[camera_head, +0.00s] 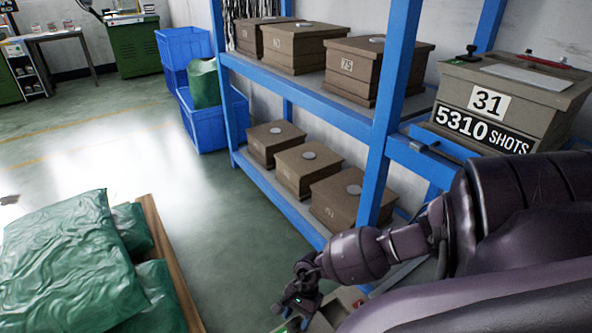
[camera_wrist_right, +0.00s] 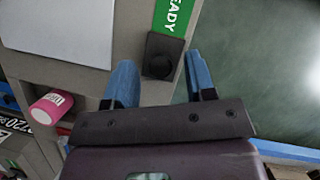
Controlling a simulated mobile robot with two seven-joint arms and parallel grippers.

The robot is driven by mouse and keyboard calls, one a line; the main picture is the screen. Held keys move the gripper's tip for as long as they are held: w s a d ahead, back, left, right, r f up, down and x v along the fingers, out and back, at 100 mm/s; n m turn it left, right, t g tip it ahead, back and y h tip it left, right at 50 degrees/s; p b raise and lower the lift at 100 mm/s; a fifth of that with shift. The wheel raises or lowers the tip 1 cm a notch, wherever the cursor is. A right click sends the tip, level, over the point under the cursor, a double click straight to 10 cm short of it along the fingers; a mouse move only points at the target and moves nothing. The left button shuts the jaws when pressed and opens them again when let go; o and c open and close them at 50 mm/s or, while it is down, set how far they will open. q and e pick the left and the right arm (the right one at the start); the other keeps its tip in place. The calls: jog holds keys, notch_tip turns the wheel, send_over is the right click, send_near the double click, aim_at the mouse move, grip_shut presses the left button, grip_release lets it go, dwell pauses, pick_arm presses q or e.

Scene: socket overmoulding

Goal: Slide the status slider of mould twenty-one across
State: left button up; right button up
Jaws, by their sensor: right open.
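My right gripper (camera_head: 298,303) is low at the bottom centre of the head view, over a partly hidden brown mould box (camera_head: 345,300). In the right wrist view the gripper (camera_wrist_right: 160,78) is open, with its two blue fingers apart. A black square slider knob (camera_wrist_right: 162,55) on the box top (camera_wrist_right: 125,35) lies just beyond and between the fingertips. A green label (camera_wrist_right: 178,14), partly cut off and reading "ADY", sits beside the knob. The number of this mould is not visible. My left gripper is not in view.
Mould 31 (camera_head: 510,105) stands on the blue rack's (camera_head: 395,80) upper level. More brown moulds (camera_head: 310,168) fill the shelves. A pink cylinder (camera_wrist_right: 50,107) is near the box in the wrist view. Green sacks (camera_head: 70,260) lie on the left; the floor (camera_head: 130,150) between is clear.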

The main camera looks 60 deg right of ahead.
grip_shut()
jog(key=w+a, duration=0.1)
jog(key=a, duration=0.1)
jog(key=w+a, duration=0.1)
jog(key=a, duration=0.1)
jog(key=shift+w+r, duration=0.1)
jog(key=shift+w, duration=0.1)
jog(key=shift+w+a, duration=0.2)
jog(key=shift+a, duration=0.3)
grip_release()
jog(key=shift+d+p, duration=0.1)
jog(key=shift+p, duration=0.2)
